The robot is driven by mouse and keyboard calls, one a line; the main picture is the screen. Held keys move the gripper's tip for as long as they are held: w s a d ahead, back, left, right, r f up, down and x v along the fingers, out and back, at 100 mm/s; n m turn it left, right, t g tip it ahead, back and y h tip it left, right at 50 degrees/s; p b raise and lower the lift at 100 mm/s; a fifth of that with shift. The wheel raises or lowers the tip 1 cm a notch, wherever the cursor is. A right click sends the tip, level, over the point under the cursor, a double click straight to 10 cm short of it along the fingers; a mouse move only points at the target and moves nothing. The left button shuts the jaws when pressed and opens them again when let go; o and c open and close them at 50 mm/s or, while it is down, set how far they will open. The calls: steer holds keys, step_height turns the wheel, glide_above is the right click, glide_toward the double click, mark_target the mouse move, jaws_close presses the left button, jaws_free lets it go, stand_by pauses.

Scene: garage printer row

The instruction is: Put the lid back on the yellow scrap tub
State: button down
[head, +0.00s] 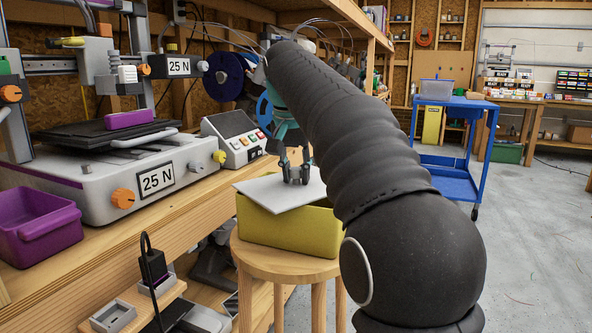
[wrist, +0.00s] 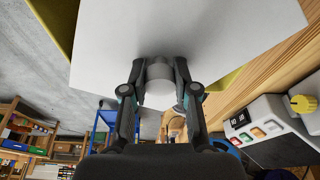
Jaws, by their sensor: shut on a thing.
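The yellow scrap tub (head: 285,227) stands on a round wooden stool. The lid (head: 262,192), a flat pale grey-white plate, is over the tub's opening. It sits askew, with its left and front corners past the rim; I cannot tell whether it touches the rim. My gripper (head: 296,177) is above the lid, pointing down. In the wrist view, my gripper (wrist: 158,95) is shut on the lid's round knob (wrist: 159,72), with a finger on each side. Yellow tub edges (wrist: 228,80) show beyond the lid, which hides the tub's inside.
The wooden stool (head: 262,262) stands against the workbench (head: 180,218). A printer (head: 140,180), a button box (head: 236,138) and a purple bin (head: 38,226) are on the bench. A blue cart (head: 447,140) stands behind on open floor. My arm hides the tub's right side.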

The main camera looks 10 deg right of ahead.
stand_by(0.3)
steer(key=shift+c, duration=1.6)
jaws_free()
steer(key=shift+r+p, duration=2)
steer(key=shift+r, duration=1.5)
jaws_close()
